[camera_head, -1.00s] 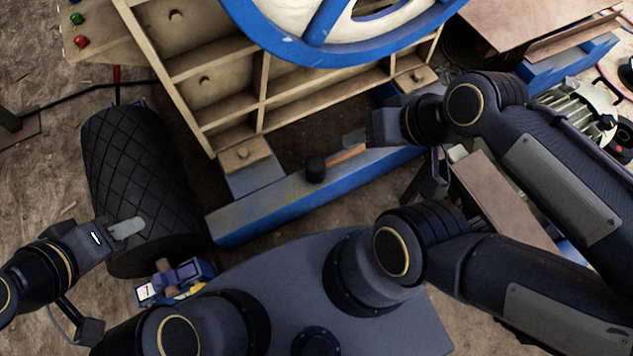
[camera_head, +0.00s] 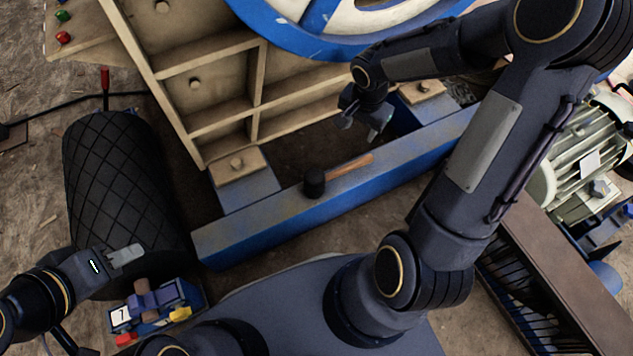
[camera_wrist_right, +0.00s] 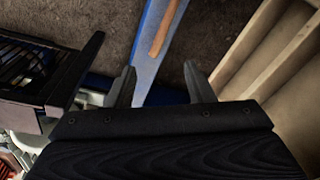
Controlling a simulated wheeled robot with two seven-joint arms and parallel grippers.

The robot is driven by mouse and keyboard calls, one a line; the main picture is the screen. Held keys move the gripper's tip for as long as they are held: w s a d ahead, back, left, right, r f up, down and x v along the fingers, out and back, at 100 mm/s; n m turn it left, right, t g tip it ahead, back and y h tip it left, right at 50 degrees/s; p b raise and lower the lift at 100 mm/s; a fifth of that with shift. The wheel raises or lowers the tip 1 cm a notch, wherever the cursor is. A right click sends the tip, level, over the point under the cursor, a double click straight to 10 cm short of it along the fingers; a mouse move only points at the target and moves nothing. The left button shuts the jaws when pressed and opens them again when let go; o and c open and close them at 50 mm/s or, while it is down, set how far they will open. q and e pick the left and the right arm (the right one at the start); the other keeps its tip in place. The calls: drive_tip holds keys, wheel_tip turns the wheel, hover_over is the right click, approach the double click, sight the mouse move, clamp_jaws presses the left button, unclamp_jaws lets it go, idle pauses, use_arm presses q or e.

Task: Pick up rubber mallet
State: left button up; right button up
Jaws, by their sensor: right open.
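The rubber mallet lies on the blue beam (camera_head: 270,222) in the head view, its black head (camera_head: 314,183) to the left and its wooden handle (camera_head: 350,167) pointing up and right. My right gripper (camera_head: 363,128) is above and beyond the handle, apart from it. In the right wrist view the right gripper (camera_wrist_right: 160,84) has its fingers spread with nothing between them, and the handle (camera_wrist_right: 164,32) shows ahead of them on the beam; the mallet's head is out of that view. My left gripper (camera_head: 140,254) is at the lower left, near the black roller, its fingers seen edge-on.
The beige ribbed crusher frame (camera_head: 250,95) and blue-rimmed wheel (camera_head: 340,40) stand behind the beam. A black textured roller (camera_head: 115,180) is at left, with a box of tools (camera_head: 155,310) below it. A motor (camera_head: 580,160) is at right.

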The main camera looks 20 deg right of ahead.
drive_tip(key=w+f+m, duration=0.3)
drive_tip(key=f, duration=0.7)
drive_tip(key=m+g, duration=0.1)
drive_tip(key=m, duration=0.1)
hover_over(337, 171)
drive_tip(key=shift+y, duration=0.3)
drive_tip(key=f, duration=0.8)
drive_tip(key=shift+s+d+f, duration=0.15)
drive_tip(key=shift+s, duration=0.05)
wheel_tip(337, 171, down, 9)
drive_tip(key=b, duration=0.3)
drive_tip(key=shift+w, duration=0.15)
drive_tip(key=shift+c, duration=0.2)
clamp_jaws()
